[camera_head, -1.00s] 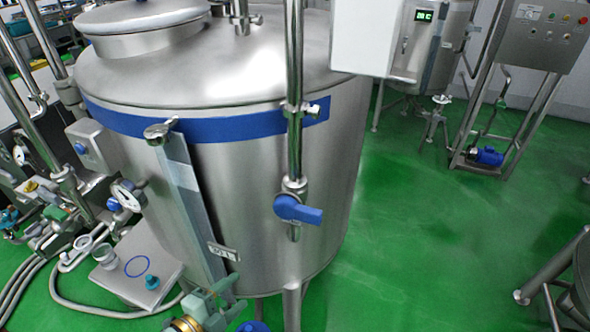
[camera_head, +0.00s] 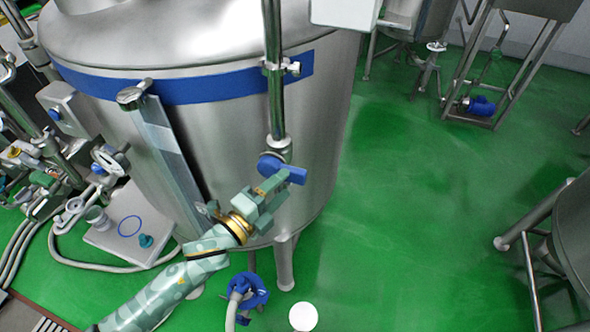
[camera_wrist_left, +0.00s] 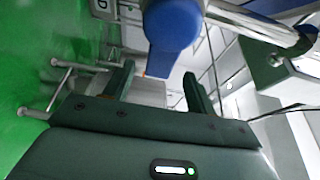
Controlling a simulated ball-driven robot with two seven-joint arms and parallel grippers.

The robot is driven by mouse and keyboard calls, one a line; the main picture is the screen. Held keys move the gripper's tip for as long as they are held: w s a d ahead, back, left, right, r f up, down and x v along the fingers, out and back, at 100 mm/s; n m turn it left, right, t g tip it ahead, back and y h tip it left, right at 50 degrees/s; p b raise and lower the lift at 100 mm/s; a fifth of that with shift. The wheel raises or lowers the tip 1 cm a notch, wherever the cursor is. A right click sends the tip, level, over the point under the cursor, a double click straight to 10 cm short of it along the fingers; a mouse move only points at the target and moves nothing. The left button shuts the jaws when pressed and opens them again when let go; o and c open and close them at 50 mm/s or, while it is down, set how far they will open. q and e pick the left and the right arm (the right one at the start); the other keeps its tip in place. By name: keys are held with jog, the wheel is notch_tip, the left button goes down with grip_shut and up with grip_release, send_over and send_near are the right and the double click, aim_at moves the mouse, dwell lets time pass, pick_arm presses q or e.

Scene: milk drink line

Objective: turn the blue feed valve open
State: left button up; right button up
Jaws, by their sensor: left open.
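The blue feed valve (camera_head: 283,170) sits at the lower end of a vertical steel pipe in front of the large tank. Its blue lever points right and slightly down in the head view. My left gripper (camera_head: 274,188) is just below and in front of the lever, overlapping its lower edge in the picture. In the left wrist view the blue lever (camera_wrist_left: 172,40) reaches down toward the gap between the two fingers of my left gripper (camera_wrist_left: 158,70). The fingers are apart with nothing clamped between them. Whether they touch the lever is unclear. My right gripper is not seen.
The steel tank (camera_head: 200,60) with its blue band fills the upper left. A slanted metal strip (camera_head: 170,150) stands left of the valve pipe (camera_head: 273,80). Gauges and fittings (camera_head: 108,160) crowd the left. A blue hose-connected part (camera_head: 252,285) is low in front. Green floor is open at right.

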aim_at(291, 178)
pick_arm(q)
jog(key=x, duration=0.5)
jog(key=shift+w+d, duration=0.1)
jog(key=shift+c, duration=0.3)
grip_shut()
